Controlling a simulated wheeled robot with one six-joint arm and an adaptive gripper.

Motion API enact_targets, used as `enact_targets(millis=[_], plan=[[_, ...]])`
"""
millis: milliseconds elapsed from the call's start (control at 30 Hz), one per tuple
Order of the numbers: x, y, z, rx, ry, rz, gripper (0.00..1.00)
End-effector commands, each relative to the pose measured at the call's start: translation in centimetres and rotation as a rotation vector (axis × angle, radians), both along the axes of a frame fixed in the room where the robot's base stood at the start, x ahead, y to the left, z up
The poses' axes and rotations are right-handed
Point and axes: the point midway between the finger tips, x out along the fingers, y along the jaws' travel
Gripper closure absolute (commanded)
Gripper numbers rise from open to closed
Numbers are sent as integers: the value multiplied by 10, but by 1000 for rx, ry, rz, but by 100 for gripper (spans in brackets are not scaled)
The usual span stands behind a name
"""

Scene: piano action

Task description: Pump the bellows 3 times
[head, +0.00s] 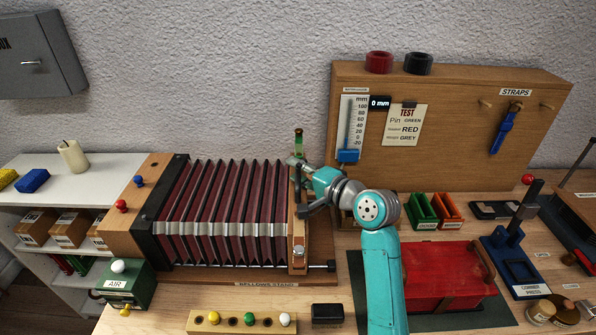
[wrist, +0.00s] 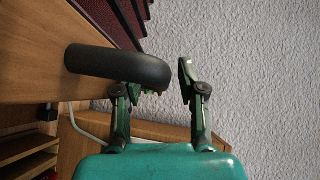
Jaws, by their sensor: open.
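The bellows (head: 222,212), dark red pleats with silvery edge strips, lie stretched out on the bellows stand (head: 225,281). An upright wooden end board (head: 298,240) closes their right end. My gripper (head: 297,168) is by the top of this board, with my teal arm reaching in from the right. In the wrist view my gripper (wrist: 168,82) is open. A thick black rounded handle (wrist: 112,66) sticks out from the wooden board and covers the left fingertip. The right finger stands apart from the handle's end. I cannot tell whether the left finger touches the handle.
A wooden back panel (head: 460,92) carries a gauge (head: 352,125), a "0 mm" display (head: 380,103) and a test card. A red box (head: 430,275), a peg block (head: 241,323) and a black block (head: 327,314) stand to the front. A green air box (head: 127,287) is at left.

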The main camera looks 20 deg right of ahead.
Motion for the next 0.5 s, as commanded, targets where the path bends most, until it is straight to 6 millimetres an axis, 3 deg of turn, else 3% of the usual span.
enact_targets(millis=[167,333,500], plan=[[0,0,0,0,0,0,60],[0,0,0,0,0,0,100],[0,0,0,0,0,0,100]])
